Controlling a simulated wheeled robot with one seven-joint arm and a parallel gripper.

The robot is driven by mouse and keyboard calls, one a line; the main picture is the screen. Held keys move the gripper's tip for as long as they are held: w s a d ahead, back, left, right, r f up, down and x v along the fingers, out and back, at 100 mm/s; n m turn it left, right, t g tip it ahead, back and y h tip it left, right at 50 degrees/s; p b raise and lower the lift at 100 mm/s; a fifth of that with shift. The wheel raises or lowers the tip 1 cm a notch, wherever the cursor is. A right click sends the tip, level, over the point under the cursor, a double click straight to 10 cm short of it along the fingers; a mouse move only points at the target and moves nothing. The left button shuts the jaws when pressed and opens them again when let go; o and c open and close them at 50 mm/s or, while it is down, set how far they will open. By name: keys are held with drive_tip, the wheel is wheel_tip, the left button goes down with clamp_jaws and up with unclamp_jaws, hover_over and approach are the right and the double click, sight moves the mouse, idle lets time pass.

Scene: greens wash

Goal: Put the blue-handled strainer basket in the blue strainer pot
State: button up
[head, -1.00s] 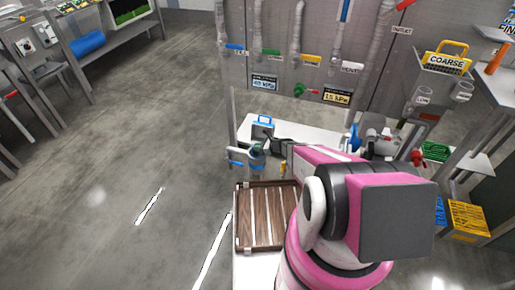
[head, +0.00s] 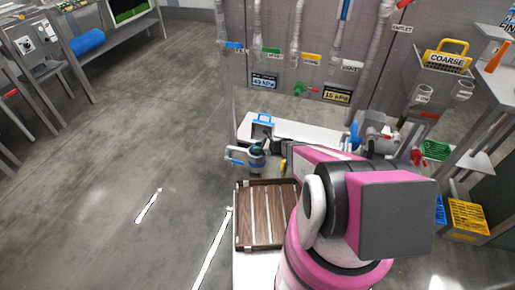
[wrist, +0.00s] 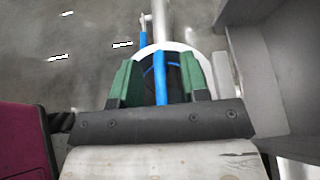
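The blue strainer pot (head: 257,162) stands at the near left of the white bench, with blue levers on its left. In the wrist view its pale round rim (wrist: 202,58) surrounds a dark interior. A blue bar (wrist: 160,85), apparently the strainer basket's handle, crosses the opening; a thin blue arc shows beside it. The basket's body is hard to make out. My gripper (wrist: 161,78) is over the pot, its green fingers on either side of the blue bar with gaps visible. It looks open. In the head view my gripper (head: 263,146) partly hides the pot.
A grey item with a blue handle (head: 262,121) stands behind the pot on the white bench (head: 305,132). A slatted wooden tray (head: 240,215) is in front. Red-handled valves and pipework are at right. A yellow-handled COARSE basket (head: 445,58) is at upper right. Floor at left is clear.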

drive_tip(key=v, duration=1.1)
drive_tip(key=s+d+r+n+g+h, duration=0.2)
drive_tip(key=s+r+n+h, duration=0.4)
drive_tip(key=r+n, duration=0.5)
drive_tip(key=s+d+r+n+g+h, duration=0.1)
drive_tip(key=s+r+n+g+h, duration=0.2)
drive_tip(key=s+r+n+h, duration=0.3)
drive_tip(key=s+r+n, duration=0.5)
drive_tip(key=r, duration=0.5)
drive_tip(key=shift+s+d+r+h, duration=0.2)
drive_tip(key=shift+d+r+h, duration=0.1)
drive_tip(key=shift+d, duration=0.1)
